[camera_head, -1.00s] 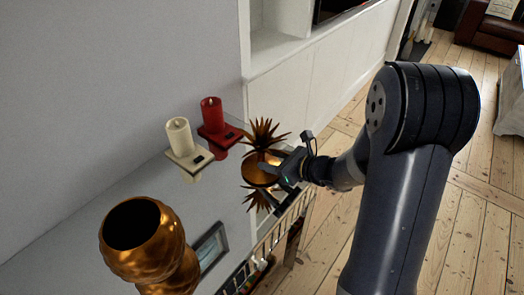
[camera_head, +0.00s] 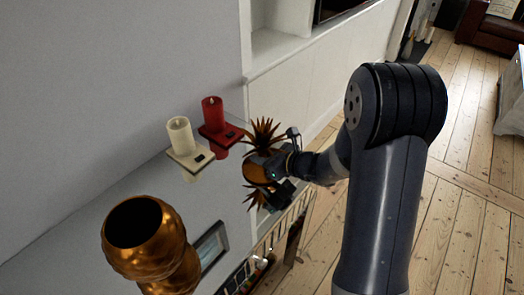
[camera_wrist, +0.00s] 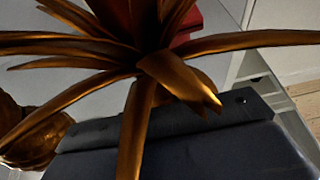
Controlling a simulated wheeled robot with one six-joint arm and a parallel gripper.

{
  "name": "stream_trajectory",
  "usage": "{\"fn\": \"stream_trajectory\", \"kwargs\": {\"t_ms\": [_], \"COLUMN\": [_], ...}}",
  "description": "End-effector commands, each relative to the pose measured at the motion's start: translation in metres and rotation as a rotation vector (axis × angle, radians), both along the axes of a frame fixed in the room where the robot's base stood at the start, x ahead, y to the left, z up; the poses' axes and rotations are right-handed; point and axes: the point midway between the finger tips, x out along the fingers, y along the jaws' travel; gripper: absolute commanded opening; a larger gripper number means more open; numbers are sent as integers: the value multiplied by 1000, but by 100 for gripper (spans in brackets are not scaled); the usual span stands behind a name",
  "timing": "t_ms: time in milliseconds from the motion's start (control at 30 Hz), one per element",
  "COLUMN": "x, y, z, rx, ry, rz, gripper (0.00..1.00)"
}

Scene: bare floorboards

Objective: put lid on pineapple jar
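The bronze jar (camera_head: 155,245) stands at the lower left in the head view, with its round dark mouth open upward. The lid, with spiky brown-gold leaves (camera_head: 262,132) above a rounded orange-bronze base, is farther back and to the right, near the candles. My gripper (camera_head: 268,172) is at the lid's base and covers much of it; whether the fingers are pressed on it is hidden. In the wrist view, the leaves (camera_wrist: 165,60) fill the middle, in front of a dark part of my gripper. The jar (camera_wrist: 30,145) shows at the left edge there.
A cream candle (camera_head: 180,135) and a red candle (camera_head: 213,112) on square holders stand close to the lid's left. A glossy grey surface mirrors objects. A framed picture (camera_head: 211,245) is beside the jar. A wall borders the left; open floorboards (camera_head: 465,180) lie right.

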Motion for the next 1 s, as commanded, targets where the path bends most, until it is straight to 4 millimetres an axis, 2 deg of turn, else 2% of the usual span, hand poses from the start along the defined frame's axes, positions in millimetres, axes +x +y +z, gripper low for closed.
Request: {"fn": "stream_trajectory", "kwargs": {"t_ms": [133,433,533,1000], "x": [-2,-2,-2,-1], "y": [-1,-1,-1,0], "z": [-4,-4,1,85], "rx": [-6,-7,-7,-4], "ry": [7,9,9,0], "rz": [0,0,0,0], "gripper": [0,0,0,0]}}
